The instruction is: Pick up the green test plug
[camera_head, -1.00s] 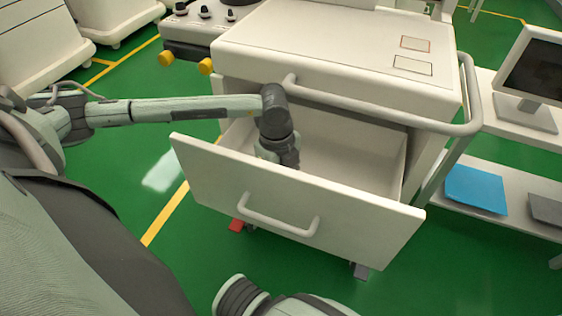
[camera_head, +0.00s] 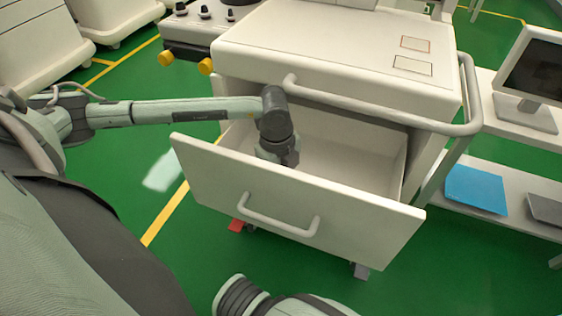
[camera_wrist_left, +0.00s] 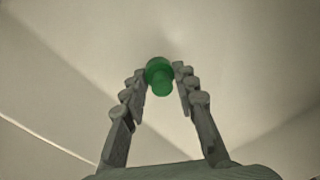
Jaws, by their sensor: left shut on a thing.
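The green test plug (camera_wrist_left: 160,78) is between the fingertips of my left gripper (camera_wrist_left: 160,74) in the left wrist view. The gripper is shut on it, with a finger against each side. In the head view my left arm reaches down into the open drawer (camera_head: 290,205) of the white cart. The fingers and the plug are hidden there behind the drawer front. Whether the plug touches the drawer floor cannot be told. My right gripper is not in view; only a part of my right arm shows at the bottom edge.
The cart top (camera_head: 330,50) and its rail handle (camera_head: 385,118) overhang the back of the drawer. The drawer front stands close in front of my left wrist. A shelf unit with a monitor (camera_head: 540,70) and a blue folder (camera_head: 475,189) stands at the right.

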